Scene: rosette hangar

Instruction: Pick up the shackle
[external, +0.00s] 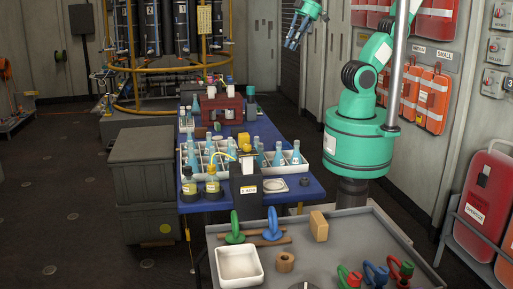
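A green ring-shaped piece (235,228) and a blue one (271,225) stand upright by wooden bars on the same table. I cannot tell which of these is the task's shackle. My gripper (291,45) is at the top of the view, high above and far behind these pieces. Its dark fingers look apart, with nothing between them.
The grey table (405,241) also holds a white square bowl (239,266), a wooden block (319,226) and a wooden ring (285,262). Behind it, a blue table (310,190) carries bottles in white trays. Grey crates (142,165) stand left. Red cases line the right wall.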

